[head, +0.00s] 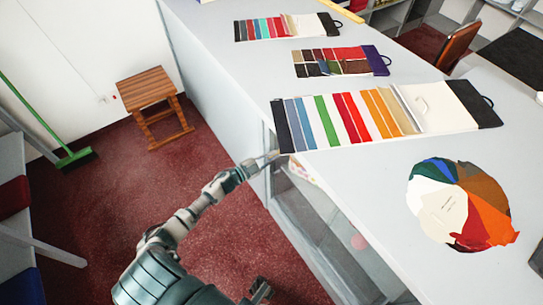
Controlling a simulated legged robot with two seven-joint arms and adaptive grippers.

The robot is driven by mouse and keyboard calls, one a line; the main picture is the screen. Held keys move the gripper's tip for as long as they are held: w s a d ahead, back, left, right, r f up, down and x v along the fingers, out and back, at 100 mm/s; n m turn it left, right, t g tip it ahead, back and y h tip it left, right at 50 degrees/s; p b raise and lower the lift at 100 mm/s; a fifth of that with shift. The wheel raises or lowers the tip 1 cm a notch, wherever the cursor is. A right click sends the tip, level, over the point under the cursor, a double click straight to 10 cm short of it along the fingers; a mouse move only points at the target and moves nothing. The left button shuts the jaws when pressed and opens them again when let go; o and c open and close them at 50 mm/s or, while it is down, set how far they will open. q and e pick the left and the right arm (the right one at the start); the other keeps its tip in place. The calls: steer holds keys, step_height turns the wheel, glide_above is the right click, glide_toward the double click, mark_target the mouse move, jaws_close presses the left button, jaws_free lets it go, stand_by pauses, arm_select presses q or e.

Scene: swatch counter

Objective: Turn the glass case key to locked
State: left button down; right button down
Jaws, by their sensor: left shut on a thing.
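The glass case (318,222) is the glazed front of the long pale counter, below its top edge. My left gripper (268,158) is at the upper left corner of this glass front, just under the counter edge. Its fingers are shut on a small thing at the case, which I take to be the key. The key is hidden by the fingers, and I cannot tell which way it is turned. A dark piece of my own body, perhaps my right gripper (262,290), shows at the bottom edge, too little to tell its state.
On the counter top (350,180) lie a large striped swatch board (325,122), smaller swatch boards (335,62) and a round fan of colour swatches (462,205). A wooden stool (150,90) and a green broom (75,158) stand on the red floor at left.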

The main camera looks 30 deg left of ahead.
arm_select(q)
steer(key=shift+s+f+m, duration=0.15)
steer(key=shift+f+m, duration=0.25)
steer(key=shift+m, duration=0.5)
steer(key=shift+f+m, duration=0.1)
steer(key=shift+m, duration=0.8)
steer(key=m, duration=0.1)
steer(key=m+b, duration=0.1)
steer(key=m, duration=0.1)
steer(key=shift+s+d+f, duration=0.1)
steer(key=shift+d+f, duration=0.05)
steer(key=shift+f, duration=0.05)
steer(key=shift+f+m+b, duration=0.15)
steer(key=shift+m+b, duration=0.4)
steer(key=shift+m, duration=1.35)
arm_select(e)
steer(key=w+a+r+t+y, duration=0.1)
steer(key=w+a+r+t, duration=0.1)
steer(key=w, duration=0.4)
steer(key=shift+w+a+r+t, duration=0.15)
steer(key=shift+r+t, duration=0.4)
steer(key=shift+t, duration=0.65)
arm_select(q)
steer(key=c, duration=1.3)
jaws_free()
steer(key=shift+c, duration=0.2)
steer(key=shift+o, duration=0.2)
arm_select(e)
steer(key=shift+a, duration=0.15)
